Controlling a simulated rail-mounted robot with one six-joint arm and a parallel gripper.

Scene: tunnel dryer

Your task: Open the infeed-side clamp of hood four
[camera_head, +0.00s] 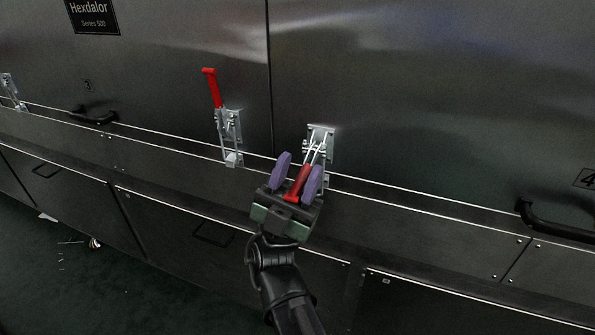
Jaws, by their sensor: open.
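The clamp (321,138) of hood four (420,110) sits just right of the vertical seam between two hoods, near the hood's lower edge. Its silver plate and linkage show, and its red handle (299,183) points down toward me. My gripper (298,173) is open, with one purple finger on each side of the red handle. I cannot tell whether either finger touches it. The handle's lower end partly overlaps the gripper body, and the clamp's lower part is partly hidden by the right finger.
Left of the seam, another clamp (229,128) has its red handle (211,88) standing up. Hood three (170,60) has a black handle (92,117); another black handle (555,222) is on hood four. A further clamp (12,90) is at far left. Dark floor (60,270) lies lower left.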

